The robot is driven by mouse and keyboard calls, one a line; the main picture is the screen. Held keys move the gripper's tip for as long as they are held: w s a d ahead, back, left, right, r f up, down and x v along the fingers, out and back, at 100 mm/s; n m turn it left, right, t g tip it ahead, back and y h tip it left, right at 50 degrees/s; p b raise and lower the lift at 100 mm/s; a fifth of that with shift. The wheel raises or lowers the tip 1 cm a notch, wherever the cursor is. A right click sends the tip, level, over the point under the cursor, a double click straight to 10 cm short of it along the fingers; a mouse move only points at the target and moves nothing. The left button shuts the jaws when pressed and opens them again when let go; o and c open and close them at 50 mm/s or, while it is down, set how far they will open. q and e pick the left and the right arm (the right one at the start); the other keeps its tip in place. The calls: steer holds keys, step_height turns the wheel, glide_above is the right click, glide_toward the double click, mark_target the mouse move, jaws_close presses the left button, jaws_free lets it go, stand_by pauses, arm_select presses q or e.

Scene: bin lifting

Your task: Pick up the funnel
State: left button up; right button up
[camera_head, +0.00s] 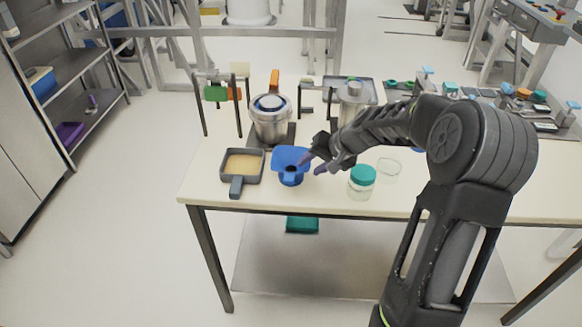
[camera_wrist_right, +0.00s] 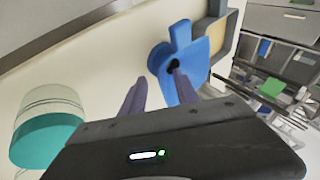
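The blue funnel (camera_head: 291,160) stands on the table near its front left part. It also shows in the right wrist view (camera_wrist_right: 205,52), with its dark hole facing the camera. My right gripper (camera_head: 310,167) reaches in from the right, close beside the funnel's right side. In the right wrist view its two fingers (camera_wrist_right: 158,88) are spread apart; one tip overlaps the funnel near its hole, the other is off to the left over bare table. Whether a finger touches the funnel I cannot tell. My left gripper is in neither view.
On the table (camera_head: 225,193), a grey square pan (camera_head: 237,186) stands left of the funnel. A jar with a teal lid (camera_head: 361,176) and a clear dish (camera_head: 389,168) stand to the right. A steel pot (camera_head: 270,123) and a small rack (camera_head: 207,107) stand behind.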

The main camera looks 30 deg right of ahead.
mark_target(304, 169)
steer(key=p+x, duration=0.1)
steer(key=x, duration=0.3)
steer(key=shift+w+a+f, duration=0.1)
steer(key=shift+f, duration=0.1)
steer(key=shift+c, duration=0.6)
jaws_close()
